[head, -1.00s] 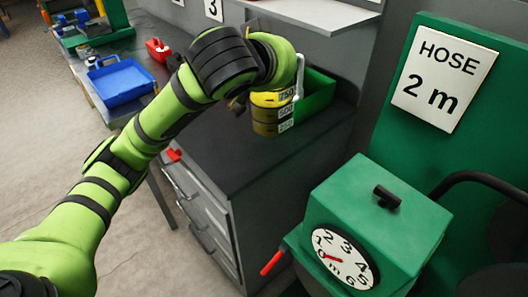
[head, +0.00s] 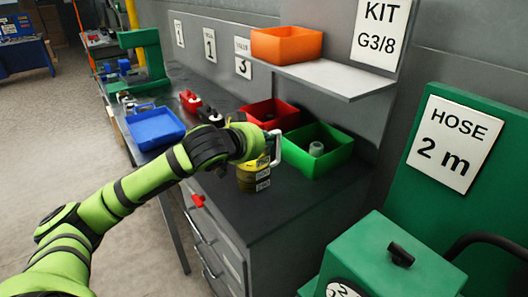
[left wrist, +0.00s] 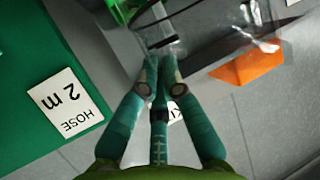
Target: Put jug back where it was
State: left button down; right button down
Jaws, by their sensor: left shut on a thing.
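The jug (head: 253,178) has a yellow and dark body with pale number labels and a light handle. It is over the dark bench top, left of the green bin, in the head view. My left gripper (head: 268,146) is shut on the jug at its handle side. I cannot tell whether the jug's base touches the bench. In the left wrist view, my left gripper (left wrist: 159,85) reaches towards a clear, see-through part that seems to be the jug (left wrist: 205,28). My right gripper is out of view.
A green bin (head: 330,137) with a grey part and a red bin (head: 272,113) stand at the bench's back. An orange bin (head: 287,45) sits on the shelf (head: 345,80) above. A blue tray (head: 156,128) lies farther left. Dark bench top (head: 300,200) is clear in front of the green bin.

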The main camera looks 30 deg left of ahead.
aim_at(263, 155)
pick_arm(q)
jog(key=shift+a+f, duration=0.15)
jog(key=shift+f, duration=0.05)
notch_tip(263, 155, down, 4)
jog(key=shift+r+p, duration=0.1)
jog(key=shift+p, duration=0.35)
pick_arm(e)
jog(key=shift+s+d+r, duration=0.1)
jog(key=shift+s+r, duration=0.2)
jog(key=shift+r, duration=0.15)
pick_arm(q)
jog(key=shift+f, duration=0.2)
jog(key=c, duration=1.4)
grip_release()
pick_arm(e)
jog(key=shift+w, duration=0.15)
